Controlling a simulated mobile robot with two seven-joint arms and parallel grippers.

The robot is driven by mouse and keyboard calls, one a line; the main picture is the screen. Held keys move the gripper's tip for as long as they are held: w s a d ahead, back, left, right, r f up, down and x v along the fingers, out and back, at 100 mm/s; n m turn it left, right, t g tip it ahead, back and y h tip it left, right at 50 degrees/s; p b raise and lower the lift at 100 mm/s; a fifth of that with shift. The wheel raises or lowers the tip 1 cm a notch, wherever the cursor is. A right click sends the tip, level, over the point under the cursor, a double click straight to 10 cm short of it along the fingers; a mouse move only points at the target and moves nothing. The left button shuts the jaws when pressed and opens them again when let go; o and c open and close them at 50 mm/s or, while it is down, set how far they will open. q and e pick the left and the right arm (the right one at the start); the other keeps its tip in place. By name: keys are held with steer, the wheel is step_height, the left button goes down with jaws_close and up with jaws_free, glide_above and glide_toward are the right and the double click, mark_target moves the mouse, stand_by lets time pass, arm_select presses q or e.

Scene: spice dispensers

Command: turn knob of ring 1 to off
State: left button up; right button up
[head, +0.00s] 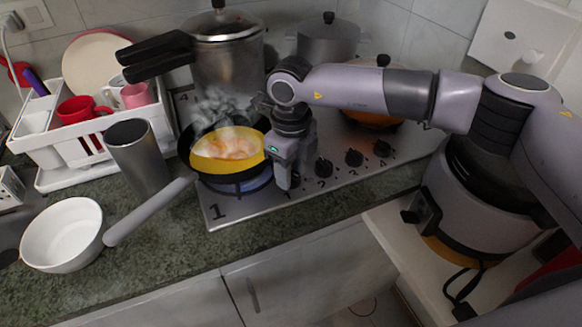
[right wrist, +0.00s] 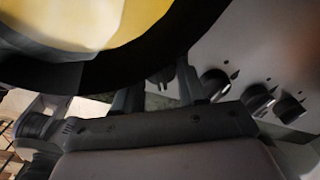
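My right gripper (head: 287,180) points down at the front of the steel stove (head: 240,207), right of the pan on ring 1. In the right wrist view its two fingers (right wrist: 160,92) are apart. A dark knob (right wrist: 161,76) shows between them, the leftmost of the row, apparently ring 1's; I cannot tell whether the fingers touch it. In the head view the gripper mostly hides this knob. A dark pan (head: 184,150) with yellow contents (head: 225,150) sits on ring 1. Smoke rises from it and a blue glow shows beneath. My left gripper is not in view.
Other knobs (head: 323,168) line the stove front to the right. The pan's grey handle (head: 150,212) reaches over the counter toward a white bowl (head: 62,235). A pressure cooker (head: 228,65) stands behind the pan. A steel cylinder (head: 138,158) stands left.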

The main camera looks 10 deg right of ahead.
steer(key=shift+f+n+b, duration=0.15)
steer(key=shift+n+b, duration=0.65)
steer(key=shift+b, duration=0.05)
steer(key=shift+n+b, duration=0.95)
steer(key=shift+n, duration=0.15)
steer(key=shift+n+b, duration=1.1)
steer(key=shift+n, duration=0.8)
steer(key=shift+r, duration=0.2)
steer(key=o, duration=1.1)
steer(key=shift+c, duration=0.2)
steer(key=shift+r+b, duration=0.45)
steer(key=shift+r, duration=3.15)
